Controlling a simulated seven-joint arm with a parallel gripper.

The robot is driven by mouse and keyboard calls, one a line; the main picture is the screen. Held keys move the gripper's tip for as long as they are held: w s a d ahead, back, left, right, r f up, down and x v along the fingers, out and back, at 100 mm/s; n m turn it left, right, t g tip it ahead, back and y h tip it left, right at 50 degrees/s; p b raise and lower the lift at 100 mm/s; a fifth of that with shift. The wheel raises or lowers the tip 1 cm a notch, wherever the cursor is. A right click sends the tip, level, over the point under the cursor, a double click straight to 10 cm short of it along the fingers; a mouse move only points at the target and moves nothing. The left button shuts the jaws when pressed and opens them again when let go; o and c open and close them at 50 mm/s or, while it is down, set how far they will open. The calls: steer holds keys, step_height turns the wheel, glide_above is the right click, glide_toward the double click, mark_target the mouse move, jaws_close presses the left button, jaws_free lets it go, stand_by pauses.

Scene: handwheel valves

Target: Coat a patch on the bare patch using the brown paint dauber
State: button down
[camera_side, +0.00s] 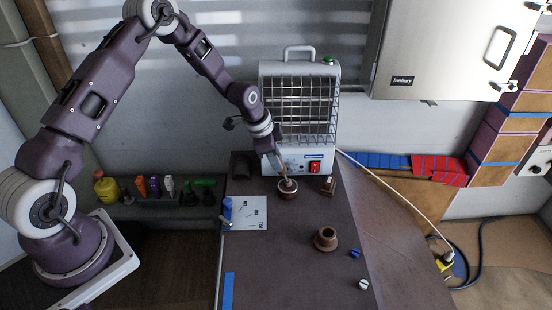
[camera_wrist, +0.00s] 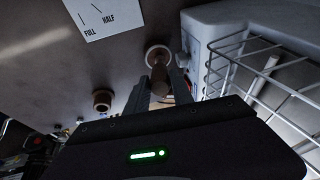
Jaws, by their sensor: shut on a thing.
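My gripper (camera_side: 278,166) is shut on the brown paint dauber (camera_wrist: 159,78), pointing down at the bench in front of the heater. Its two fingers (camera_wrist: 160,90) are on either side of the dauber in the wrist view. The dauber's lower end is at a round brown pot with a pale rim (camera_side: 288,186), also in the wrist view (camera_wrist: 150,52). I cannot tell whether the tip is inside the pot or just above it. I cannot pick out the bare patch with certainty in either view.
A caged heater (camera_side: 299,100) stands close behind my gripper. Blue (camera_side: 355,254) and white (camera_side: 363,284) knobs lie front right.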

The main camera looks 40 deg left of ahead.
stand_by(0.3)
steer(key=shift+r, duration=3.45)
